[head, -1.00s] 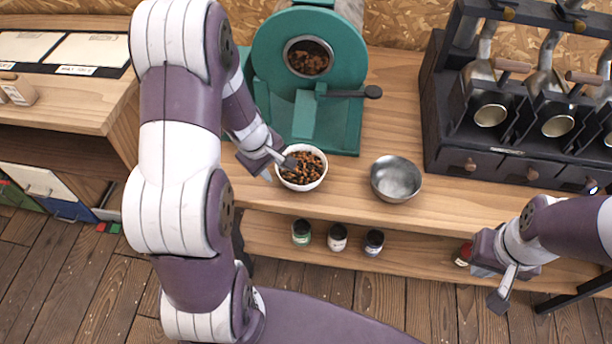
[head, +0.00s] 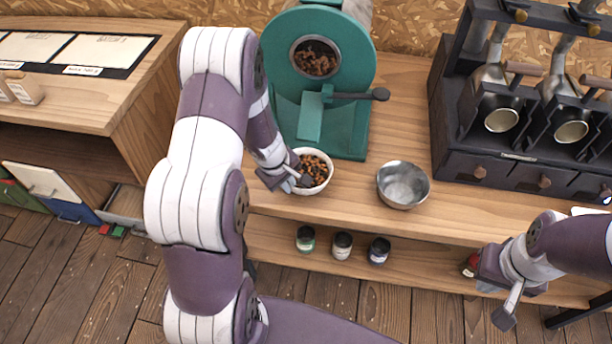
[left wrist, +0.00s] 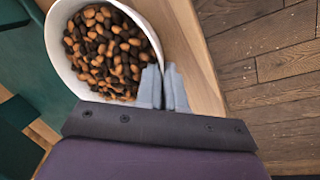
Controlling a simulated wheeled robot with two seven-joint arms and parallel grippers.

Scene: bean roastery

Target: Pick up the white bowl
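The white bowl (head: 327,159) stands on the wooden counter in front of the green roaster and is full of brown and black beans. My left gripper (head: 303,181) is at the bowl's near left rim in the head view. In the left wrist view the bowl (left wrist: 57,40) fills the upper left. The left fingers (left wrist: 164,87) are close together there, one inside the bowl and one outside, with the rim pinched between them. The bowl appears still on the counter. My right gripper (head: 508,310) hangs at the lower right, away from the bowl; its finger gap is not clear.
A metal bowl (head: 403,185) stands right of the white bowl. The green roaster (head: 345,130) is behind, and a dark rack (head: 510,170) with portafilters is at the right. Small jars (head: 342,245) stand on the shelf below. The counter between metal bowl and roaster is clear.

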